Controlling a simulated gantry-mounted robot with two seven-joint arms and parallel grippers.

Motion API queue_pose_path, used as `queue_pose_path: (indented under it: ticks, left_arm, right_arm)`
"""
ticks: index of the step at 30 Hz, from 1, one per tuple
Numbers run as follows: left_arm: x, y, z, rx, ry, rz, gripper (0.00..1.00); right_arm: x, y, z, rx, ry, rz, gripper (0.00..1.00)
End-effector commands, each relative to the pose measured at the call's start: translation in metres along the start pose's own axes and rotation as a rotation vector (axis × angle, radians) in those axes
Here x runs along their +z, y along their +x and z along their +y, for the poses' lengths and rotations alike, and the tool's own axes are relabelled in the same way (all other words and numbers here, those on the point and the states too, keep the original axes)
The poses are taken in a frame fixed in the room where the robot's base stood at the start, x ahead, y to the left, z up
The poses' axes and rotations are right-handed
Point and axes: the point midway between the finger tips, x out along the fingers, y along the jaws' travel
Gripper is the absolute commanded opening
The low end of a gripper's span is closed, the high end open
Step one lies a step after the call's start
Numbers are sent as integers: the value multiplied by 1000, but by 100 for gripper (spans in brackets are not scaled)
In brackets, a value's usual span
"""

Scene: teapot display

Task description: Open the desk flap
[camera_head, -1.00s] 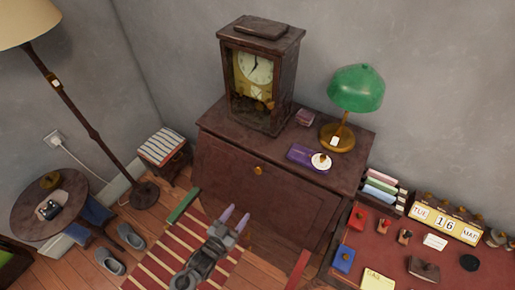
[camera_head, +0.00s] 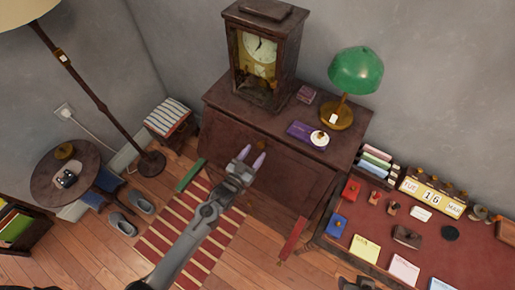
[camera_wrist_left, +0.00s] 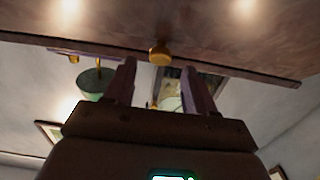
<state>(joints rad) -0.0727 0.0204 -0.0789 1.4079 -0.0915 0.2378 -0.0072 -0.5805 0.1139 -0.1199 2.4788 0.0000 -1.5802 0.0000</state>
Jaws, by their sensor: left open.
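The dark wooden desk flap (camera_head: 225,128) is the slanted front of the desk, and it looks closed. Its small brass knob (camera_head: 262,145) is near the flap's upper middle. My left gripper (camera_head: 252,157) is open, its two purple-grey fingertips just in front of the knob. In the left wrist view the knob (camera_wrist_left: 160,56) shows between and just beyond the open fingers (camera_wrist_left: 158,68). Whether they touch it I cannot tell. The flap's edge crosses that view above the fingers. My right gripper is not in view.
A clock (camera_head: 262,55), a green lamp (camera_head: 355,72) and a purple box (camera_head: 307,133) stand on the desk top. A green bar (camera_head: 189,175) and a red bar (camera_head: 293,237) jut out at its front corners. A cluttered red-topped table (camera_head: 460,262) is at right.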

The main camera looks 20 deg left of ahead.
Motion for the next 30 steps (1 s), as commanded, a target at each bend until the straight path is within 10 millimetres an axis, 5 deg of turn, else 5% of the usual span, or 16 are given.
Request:
queue_pose_path:
  ticks: [7,19,30]
  left_arm:
    - [0,25,0,0,0,0,55]
    - [0,31,0,0,0,-1,55]
    - [0,30,0,0,0,-1,0]
  right_arm:
    - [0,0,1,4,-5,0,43]
    - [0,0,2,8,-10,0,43]
    - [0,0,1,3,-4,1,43]
